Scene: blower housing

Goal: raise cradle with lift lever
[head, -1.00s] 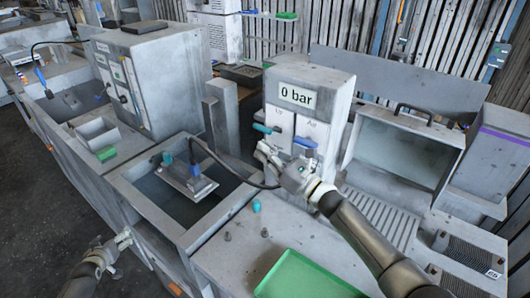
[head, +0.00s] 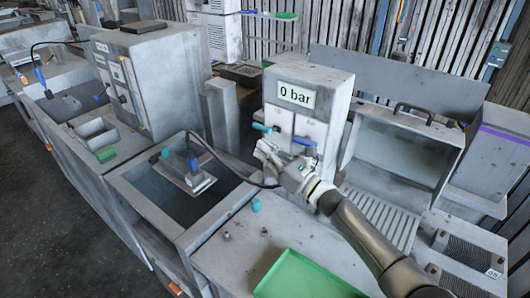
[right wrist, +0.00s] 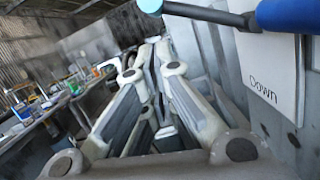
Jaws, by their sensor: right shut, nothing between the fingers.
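The grey valve box (head: 336,82) reads "0 bar" and has a teal-ended lever (head: 262,127) on the left and a blue-handled lever (head: 304,141) on the right. Both levers also show in the right wrist view, the teal end (right wrist: 150,5) and the blue handle (right wrist: 288,15), with "Down" on the panel beneath. My right gripper (head: 262,149) is shut and empty, just below the levers; its fingers (right wrist: 150,60) fill the middle of the wrist view. The cradle plate (head: 202,186), carrying a part with blue and teal fittings, is over the open tank (head: 120,187). My left gripper is out of view.
A green tray (head: 300,275) and a teal cap (head: 256,205) are on the bench in front. A dark hose (head: 225,165) runs from the cradle's part toward my right gripper. A clear-fronted cabinet (head: 405,150) stands to the right.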

